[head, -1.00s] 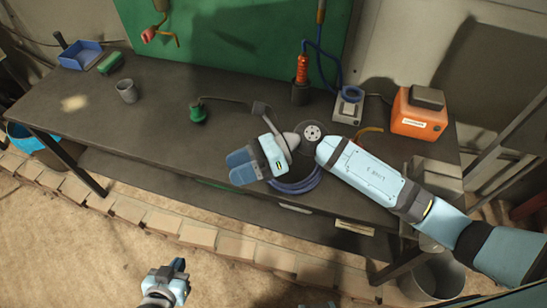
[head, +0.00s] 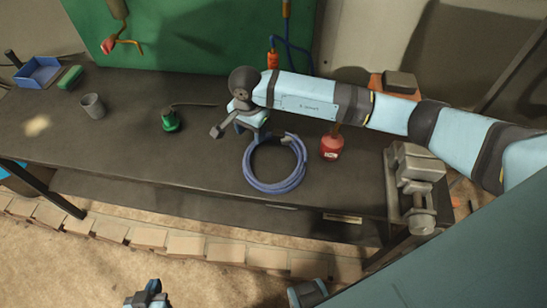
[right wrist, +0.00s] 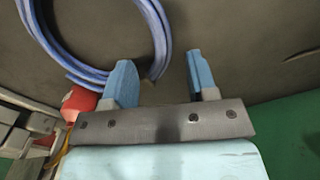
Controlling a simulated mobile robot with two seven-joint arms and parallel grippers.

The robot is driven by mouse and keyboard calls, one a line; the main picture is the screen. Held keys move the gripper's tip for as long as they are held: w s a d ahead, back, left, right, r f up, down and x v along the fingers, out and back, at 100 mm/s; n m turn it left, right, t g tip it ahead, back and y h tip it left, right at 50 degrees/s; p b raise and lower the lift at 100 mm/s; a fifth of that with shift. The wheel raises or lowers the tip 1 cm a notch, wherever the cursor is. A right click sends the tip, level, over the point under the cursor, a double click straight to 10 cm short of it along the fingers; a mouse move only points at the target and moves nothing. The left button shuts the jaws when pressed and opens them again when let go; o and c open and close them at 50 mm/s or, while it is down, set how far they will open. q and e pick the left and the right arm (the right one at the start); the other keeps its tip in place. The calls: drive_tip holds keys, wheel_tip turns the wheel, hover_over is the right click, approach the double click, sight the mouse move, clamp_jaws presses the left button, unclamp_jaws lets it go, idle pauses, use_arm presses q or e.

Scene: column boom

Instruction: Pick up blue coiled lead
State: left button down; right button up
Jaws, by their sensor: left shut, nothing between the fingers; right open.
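The blue coiled lead (head: 278,187) lies flat as a ring on the dark workbench near its front edge. It also shows at the upper left of the right wrist view (right wrist: 160,38). My right gripper (head: 252,130) is just behind the ring in the head view, partly hidden by my wrist. The right wrist view shows its blue fingers (right wrist: 162,75) apart, with no lead held; one finger overlaps the ring's edge in the picture. The height gap cannot be told. My left gripper (head: 150,290) is shut and empty, low in front of the bench.
A red can (head: 331,148) stands right of the lead, with a grey vice (head: 415,185) further right. A green object (head: 170,121) and a grey cup (head: 93,106) stand left. An orange box (head: 395,84) is behind my right arm.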

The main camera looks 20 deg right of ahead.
sight(251, 145)
drive_tip(key=shift+f, duration=0.7)
drive_tip(key=f, duration=0.1)
drive_tip(key=f+p, duration=0.1)
drive_tip(key=f, duration=0.2)
drive_tip(key=shift+s+a+f+p, duration=0.15)
drive_tip(key=shift+s+a+p, duration=0.1)
drive_tip(key=shift+p, duration=0.1)
drive_tip(key=shift+f, duration=0.5)
drive_tip(key=shift+w, duration=0.1)
clamp_jaws()
